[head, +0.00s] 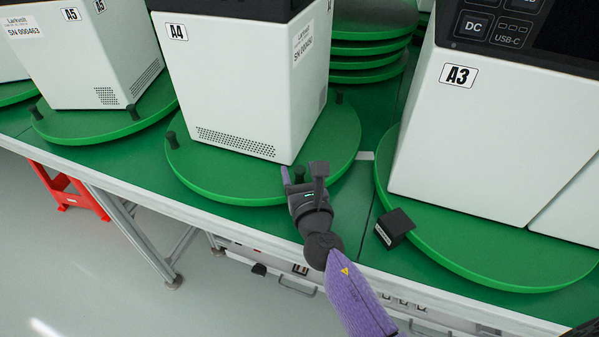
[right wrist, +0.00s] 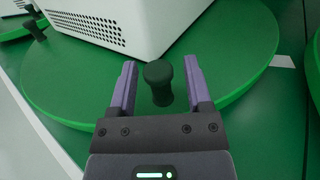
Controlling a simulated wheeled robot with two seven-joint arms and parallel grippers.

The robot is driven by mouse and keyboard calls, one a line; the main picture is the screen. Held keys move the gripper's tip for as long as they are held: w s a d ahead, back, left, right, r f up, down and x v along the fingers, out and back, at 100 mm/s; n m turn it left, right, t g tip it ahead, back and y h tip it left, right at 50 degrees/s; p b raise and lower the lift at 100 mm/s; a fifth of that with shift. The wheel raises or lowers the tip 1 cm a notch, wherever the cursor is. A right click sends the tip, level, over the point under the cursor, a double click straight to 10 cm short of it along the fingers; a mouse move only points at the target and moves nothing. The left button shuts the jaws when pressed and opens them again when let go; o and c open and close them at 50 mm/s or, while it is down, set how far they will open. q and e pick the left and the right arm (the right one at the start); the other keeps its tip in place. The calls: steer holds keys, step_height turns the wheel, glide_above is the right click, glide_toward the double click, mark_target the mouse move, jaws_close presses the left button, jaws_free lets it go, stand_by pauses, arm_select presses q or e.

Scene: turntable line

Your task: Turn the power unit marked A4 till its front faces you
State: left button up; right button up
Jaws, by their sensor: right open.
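The power unit marked A4 (head: 240,80) is a white box with a dark top, standing on a round green turntable (head: 190,171). A vented side with the A4 label and a side with a serial label face my way; no control panel shows on them. Black pegs stand on the turntable rim, one at the left (head: 171,139). My right gripper (head: 301,176) is at the near right rim. In the right wrist view its open purple fingers stand on either side of a black peg (right wrist: 159,82), apart from it. My left gripper is not in view.
Unit A3 (head: 480,140), with a control panel, stands on the right turntable (head: 440,255). A small black block (head: 396,226) lies near that rim. Unit A5 (head: 90,60) stands on the left turntable. Stacked green discs (head: 370,50) are behind.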

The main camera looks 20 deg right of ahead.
mark_target(332, 164)
jaws_close()
stand_by(0.5)
stand_by(0.8)
steer(key=d, duration=0.2)
steer(key=w+d, duration=0.1)
steer(key=d, duration=0.2)
steer(key=w+d, duration=0.1)
steer(key=d, duration=0.1)
steer(key=shift+d+f+b, duration=0.1)
steer(key=shift+d+b, duration=0.2)
steer(key=shift+d, duration=0.3)
